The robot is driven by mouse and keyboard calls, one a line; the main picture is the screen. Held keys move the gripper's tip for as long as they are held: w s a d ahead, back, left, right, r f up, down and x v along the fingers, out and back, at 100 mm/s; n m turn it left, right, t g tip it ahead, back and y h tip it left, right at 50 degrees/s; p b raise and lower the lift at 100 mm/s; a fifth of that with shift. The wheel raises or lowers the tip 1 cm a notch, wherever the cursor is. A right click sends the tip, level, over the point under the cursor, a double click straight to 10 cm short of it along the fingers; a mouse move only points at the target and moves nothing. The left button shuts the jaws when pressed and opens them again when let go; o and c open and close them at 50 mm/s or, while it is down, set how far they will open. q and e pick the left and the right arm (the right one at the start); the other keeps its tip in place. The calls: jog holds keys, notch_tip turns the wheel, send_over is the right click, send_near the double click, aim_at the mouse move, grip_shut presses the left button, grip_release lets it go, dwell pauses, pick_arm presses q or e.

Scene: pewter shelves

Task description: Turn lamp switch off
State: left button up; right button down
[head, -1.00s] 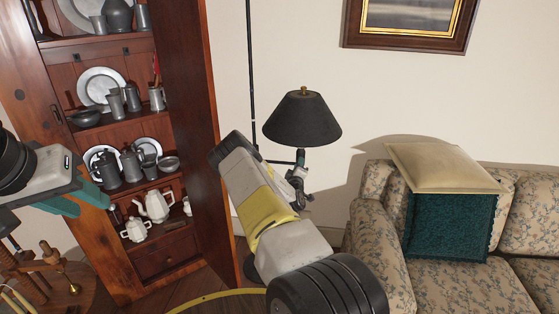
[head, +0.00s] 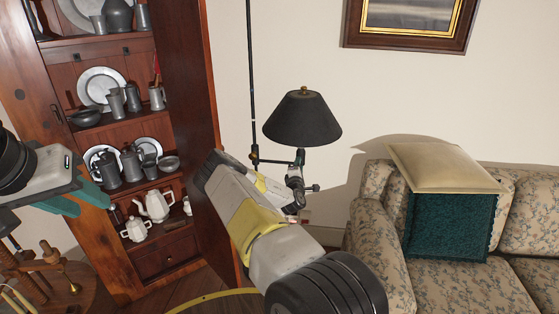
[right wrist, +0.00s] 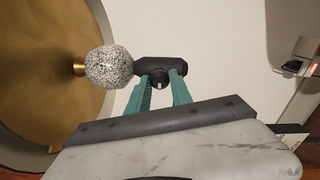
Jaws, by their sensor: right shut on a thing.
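The floor lamp has a black shade (head: 302,118) on a thin black pole (head: 251,75), left of the sofa. In the right wrist view, the shade's gold inside (right wrist: 45,60) and a speckled pale bulb (right wrist: 109,66) show, with no clear glow. A black socket with a small round switch knob (right wrist: 160,80) sits beside the bulb. My right gripper (right wrist: 161,92) has its teal fingers shut on the switch, one on each side. In the head view it is small, just under the shade. My left gripper (head: 80,198) is at the far left, empty, fingers apart.
A wooden cabinet (head: 190,120) with pewter ware stands left of the lamp. A floral sofa (head: 375,225) with a teal cushion (head: 448,228) is at the right. A round wooden table (head: 75,290) is at lower left. A framed picture (head: 410,45) hangs above.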

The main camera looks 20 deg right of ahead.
dwell(0.5)
jog(key=c, duration=1.1)
grip_release()
jog(key=shift+c, duration=0.2)
jog(key=shift+s+a, duration=0.1)
jog(key=v, duration=0.7)
jog(key=shift+s, duration=0.3)
jog(key=shift+a, duration=0.1)
